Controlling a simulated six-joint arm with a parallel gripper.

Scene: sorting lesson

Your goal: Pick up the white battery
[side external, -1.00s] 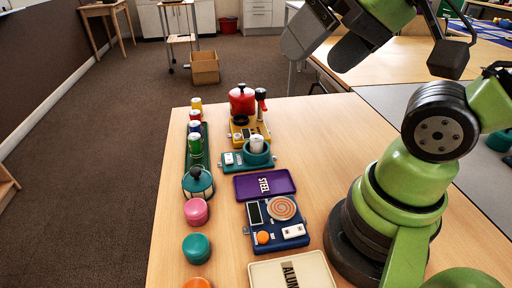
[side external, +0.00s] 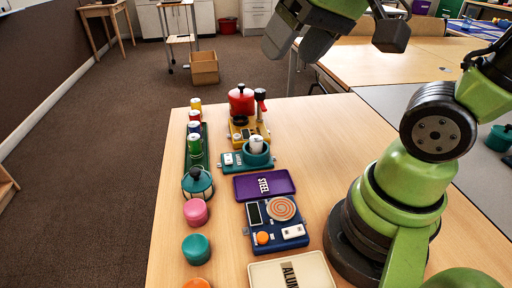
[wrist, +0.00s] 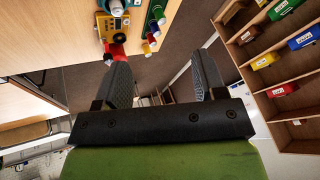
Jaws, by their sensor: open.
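The white battery (side external: 257,143) stands upright in the round teal cup (side external: 259,157) of a teal device on the table; its lower part is hidden by the cup. My gripper (side external: 296,46) is high above the table's far right side, well away from the battery. It also shows in the wrist view (wrist: 163,78), with its two dark fingers spread wide and nothing between them.
A green rack (side external: 196,160) holds several coloured batteries to the left. A yellow device with a red pot (side external: 242,101) and red-topped lever stands behind the cup. A purple STEEL tray (side external: 264,184) and blue scale-like panel (side external: 277,222) lie in front.

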